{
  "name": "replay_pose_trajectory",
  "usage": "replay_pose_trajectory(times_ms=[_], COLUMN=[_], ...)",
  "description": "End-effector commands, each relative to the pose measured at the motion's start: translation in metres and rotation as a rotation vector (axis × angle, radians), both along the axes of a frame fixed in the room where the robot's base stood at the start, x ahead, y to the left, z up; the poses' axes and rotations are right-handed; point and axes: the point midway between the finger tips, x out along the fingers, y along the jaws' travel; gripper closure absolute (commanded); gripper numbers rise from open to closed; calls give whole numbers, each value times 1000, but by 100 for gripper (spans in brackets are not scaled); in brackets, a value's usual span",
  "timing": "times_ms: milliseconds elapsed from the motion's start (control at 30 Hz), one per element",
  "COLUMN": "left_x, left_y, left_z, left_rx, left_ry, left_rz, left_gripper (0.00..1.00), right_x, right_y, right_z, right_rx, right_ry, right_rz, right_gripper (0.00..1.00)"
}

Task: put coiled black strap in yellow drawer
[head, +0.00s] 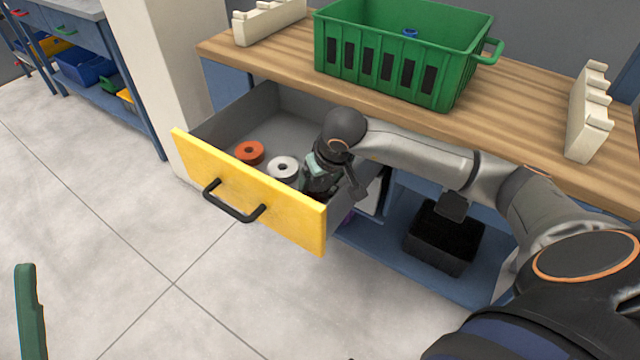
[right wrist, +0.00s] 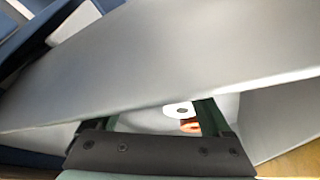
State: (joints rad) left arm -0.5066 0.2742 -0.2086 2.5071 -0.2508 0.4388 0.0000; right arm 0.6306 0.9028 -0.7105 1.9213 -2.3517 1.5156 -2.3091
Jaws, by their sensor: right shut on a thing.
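The yellow drawer (head: 240,188) is pulled open under the wooden worktop, with its black handle on the front. My right gripper (head: 315,188) reaches down into its right end, close behind the yellow front. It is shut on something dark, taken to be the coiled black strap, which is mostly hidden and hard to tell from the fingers. In the right wrist view, the grey drawer wall (right wrist: 190,50) hides much of the space beyond the green fingers. One green finger of my left gripper (head: 30,310) shows at the lower left edge; its opening is not visible.
An orange roll (head: 249,152) and a white roll (head: 283,168) lie in the drawer, left of my right gripper. A green crate (head: 385,65) stands on the worktop (head: 520,95). A black bin (head: 443,238) is on the lower shelf. The floor in front is clear.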

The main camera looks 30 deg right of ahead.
Motion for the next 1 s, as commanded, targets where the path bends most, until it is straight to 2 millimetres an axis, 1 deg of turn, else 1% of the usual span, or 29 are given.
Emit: replay_pose_trajectory(times_ms=[33,233,433,467,500,567,600,867,967,1000], left_x=[-2,-2,-2,-1,-1,-1,-1,-1,-2,-2], left_y=[0,-1,-1,-1,-1,-1,-1,-1,-1,-1], left_z=[0,1,-5,-4,-3,-3,-3,-1,5,5], left_rx=[0,-1,-5,-5,-6,-6,-6,-5,0,-1], left_ry=[-10,-11,-6,-4,-4,-4,-4,-4,-9,-6], left_rz=[-3,-4,-7,-8,-7,-7,-7,-8,-6,-5], left_gripper=[53,53,53,53,53,53,53,53,53,53], right_x=[0,1,1,1,1,1,1,0,0,-2], right_y=[0,0,0,0,0,0,0,0,0,0], right_z=[-5,-3,-9,-8,-7,-7,-8,-6,2,8], right_rx=[1,1,0,0,0,1,1,1,1,0], right_ry=[-2,-4,-5,-4,-4,-3,-3,-3,-3,-5], right_rz=[-1,-1,0,0,0,0,0,0,0,1], right_gripper=[74,74,74,13,9,2,0,0,0,0])
